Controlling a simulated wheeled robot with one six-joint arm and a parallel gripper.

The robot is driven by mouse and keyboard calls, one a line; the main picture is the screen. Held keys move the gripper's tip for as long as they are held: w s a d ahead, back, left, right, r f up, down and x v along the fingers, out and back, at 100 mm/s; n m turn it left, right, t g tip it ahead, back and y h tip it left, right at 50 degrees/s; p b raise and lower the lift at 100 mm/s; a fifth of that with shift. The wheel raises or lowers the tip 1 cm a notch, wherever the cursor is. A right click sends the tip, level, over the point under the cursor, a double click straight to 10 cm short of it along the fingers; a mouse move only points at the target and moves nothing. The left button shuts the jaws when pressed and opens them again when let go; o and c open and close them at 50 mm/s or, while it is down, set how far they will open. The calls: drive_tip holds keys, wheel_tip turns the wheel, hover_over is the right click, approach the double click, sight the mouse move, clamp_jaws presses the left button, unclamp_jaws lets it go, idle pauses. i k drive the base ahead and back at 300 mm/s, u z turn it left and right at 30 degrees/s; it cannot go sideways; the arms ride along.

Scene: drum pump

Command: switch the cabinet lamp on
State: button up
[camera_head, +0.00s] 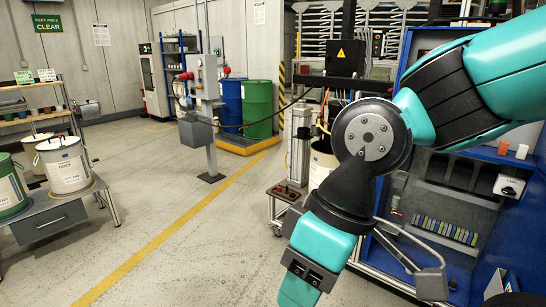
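A blue cabinet (402,68) stands open on the right, behind my arm. My arm crosses in front of the cabinet and runs down past the bottom edge, so my gripper's fingers are out of the picture.
A row of coloured items (446,231) lies low in the cabinet. A grey post with a control box (206,85) stands mid-floor. Blue (232,100) and green (257,108) drums stand behind it. A bench (52,222) with pails is left. The floor along the yellow line is clear.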

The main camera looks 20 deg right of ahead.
sight(508, 190)
drive_tip(key=i, duration=1.3)
drive_tip(key=z, duration=0.5)
drive_tip(key=i, duration=0.7)
drive_tip(key=z, duration=1.5)
drive_tip(key=i, duration=0.8)
drive_tip(key=z, duration=0.8)
